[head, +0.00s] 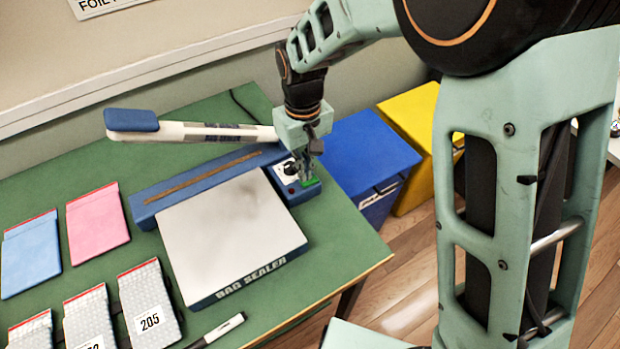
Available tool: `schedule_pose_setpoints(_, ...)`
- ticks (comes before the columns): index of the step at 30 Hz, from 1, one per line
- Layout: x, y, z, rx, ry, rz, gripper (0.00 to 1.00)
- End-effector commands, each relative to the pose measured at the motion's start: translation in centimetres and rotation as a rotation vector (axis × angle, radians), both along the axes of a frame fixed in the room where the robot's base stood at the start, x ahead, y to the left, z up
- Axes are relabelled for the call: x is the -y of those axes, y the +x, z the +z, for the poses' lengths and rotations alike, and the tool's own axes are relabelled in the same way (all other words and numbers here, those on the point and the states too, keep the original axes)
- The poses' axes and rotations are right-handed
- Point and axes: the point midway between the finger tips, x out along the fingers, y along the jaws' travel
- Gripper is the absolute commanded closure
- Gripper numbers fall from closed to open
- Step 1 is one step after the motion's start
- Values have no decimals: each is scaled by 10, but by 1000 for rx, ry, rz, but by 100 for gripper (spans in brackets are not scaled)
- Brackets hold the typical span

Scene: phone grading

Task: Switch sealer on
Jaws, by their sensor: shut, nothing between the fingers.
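The bag sealer (232,236) is a blue machine with a pale flat top on the green table. Its white lever with a blue grip (190,128) stands raised over the long blue sealing bar (190,187). At the sealer's right end is a small control panel with a dark dial (290,169) and a green switch (311,182). My gripper (315,150) is shut and empty, pointing down just above the panel, over the green switch. Whether the fingertips touch the switch, and which way it is set, I cannot tell.
The green table (330,255) also holds a blue pouch (31,255), a pink pouch (97,222), several grey padded pouches (148,305) and a marker (215,330). A blue bin (362,160) and a yellow bin (412,118) stand beyond its right edge.

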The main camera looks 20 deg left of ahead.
Motion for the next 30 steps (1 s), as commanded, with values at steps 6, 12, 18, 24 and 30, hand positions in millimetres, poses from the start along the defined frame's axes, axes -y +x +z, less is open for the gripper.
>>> schedule_pose_setpoints(6, 0, 0, -4, 0, 0, 0, 100)
schedule_pose_setpoints(12, 0, 0, -7, 0, 0, 0, 100)
schedule_pose_setpoints(18, 0, 0, -10, 0, 0, 0, 100)
schedule_pose_setpoints(24, 0, 0, -13, 0, 0, 0, 100)
schedule_pose_setpoints(30, 0, 0, -16, 0, 0, 0, 100)
